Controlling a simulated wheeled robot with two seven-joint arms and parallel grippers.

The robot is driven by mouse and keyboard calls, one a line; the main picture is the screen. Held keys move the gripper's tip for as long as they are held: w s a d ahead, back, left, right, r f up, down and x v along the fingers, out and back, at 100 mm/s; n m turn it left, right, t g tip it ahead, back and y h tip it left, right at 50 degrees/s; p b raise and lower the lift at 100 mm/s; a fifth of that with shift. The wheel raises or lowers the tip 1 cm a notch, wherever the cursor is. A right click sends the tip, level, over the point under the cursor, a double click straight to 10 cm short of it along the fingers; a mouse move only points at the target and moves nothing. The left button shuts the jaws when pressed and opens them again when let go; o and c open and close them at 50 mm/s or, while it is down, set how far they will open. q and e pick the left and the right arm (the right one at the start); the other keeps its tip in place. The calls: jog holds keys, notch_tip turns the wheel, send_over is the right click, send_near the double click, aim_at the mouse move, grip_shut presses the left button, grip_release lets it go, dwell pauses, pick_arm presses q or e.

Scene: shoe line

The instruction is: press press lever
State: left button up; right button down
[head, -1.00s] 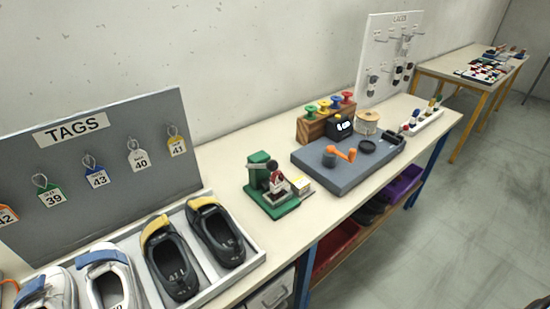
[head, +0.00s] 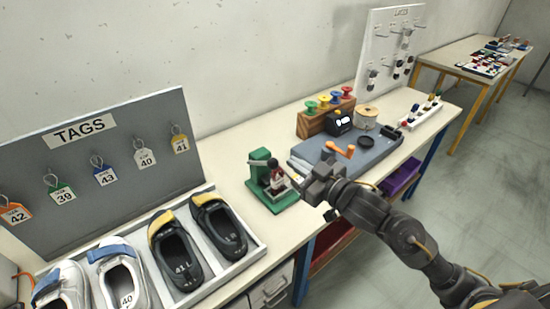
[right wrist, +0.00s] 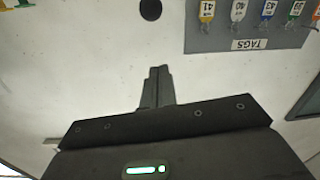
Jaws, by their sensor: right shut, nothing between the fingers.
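The green press (head: 262,172) stands on the bench between the shoe tray and the grey station. My right gripper (head: 303,182) is shut and empty, just right of the press in the head view. I cannot tell whether it touches the press. My left gripper is not in view.
A tray (head: 262,246) of shoes stands left of the press, before the grey TAGS board (head: 130,185). The grey station (head: 350,153) with an orange crank (head: 341,149) and a rack of coloured spools (head: 325,118) stands to the right. Bare bench shows left of the press.

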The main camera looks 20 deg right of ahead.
jog(key=shift+r, duration=0.2)
jog(key=p, duration=0.3)
send_over(276, 167)
jog(key=a, duration=0.1)
jog(key=shift+w, duration=0.15)
jog(key=shift+w+a+f, duration=0.2)
jog(key=shift+w+f, duration=0.15)
jog(key=shift+w, duration=0.15)
jog(key=shift+s+d+f+p, duration=0.2)
jog(key=shift+f, duration=0.35)
jog(key=shift+s+d+f+p, duration=0.15)
jog(key=shift+s+d+f, duration=0.05)
jog(key=shift+f, duration=0.35)
jog(key=shift+s+d+f, duration=0.25)
jog(key=shift+f, duration=0.4)
